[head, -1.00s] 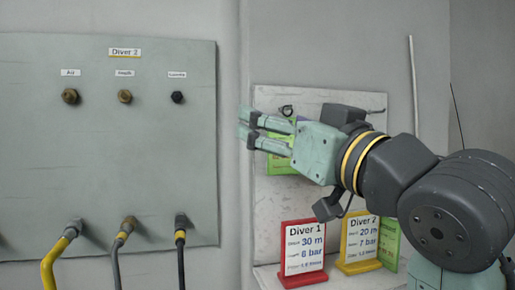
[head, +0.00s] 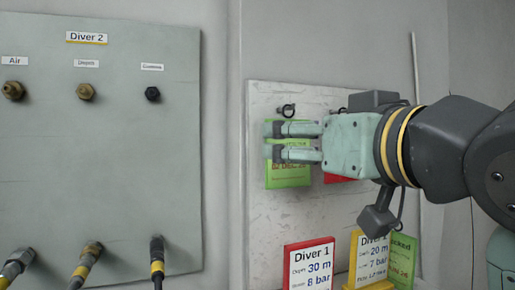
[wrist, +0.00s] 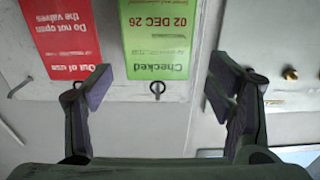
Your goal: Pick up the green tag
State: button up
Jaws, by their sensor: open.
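The green tag (head: 287,177) hangs on the pale board, below a small dark hook (head: 287,110). In the wrist view the green tag (wrist: 158,45) appears upside down, reading "Checked 02 DEC 26", with its ring near the hook (wrist: 157,89). My gripper (head: 271,140) is in front of the green tag in the head view and hides part of it. In the wrist view my gripper (wrist: 162,85) is open and empty, its fingers spread to either side of the tag's hook end. The distance between the fingers and the tag is hard to judge.
A red tag (wrist: 60,38) hangs beside the green one, mostly hidden behind my gripper in the head view. The Diver 2 panel (head: 120,180) is at left.

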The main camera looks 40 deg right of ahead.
jog(key=p+x, duration=0.1)
jog(key=x, duration=0.4)
jog(key=shift+w+d+r+p, duration=0.1)
jog(key=shift+w+d+p, duration=0.1)
jog(key=shift+w+p, duration=0.15)
jog(key=shift+c, duration=0.4)
jog(key=c, duration=0.7)
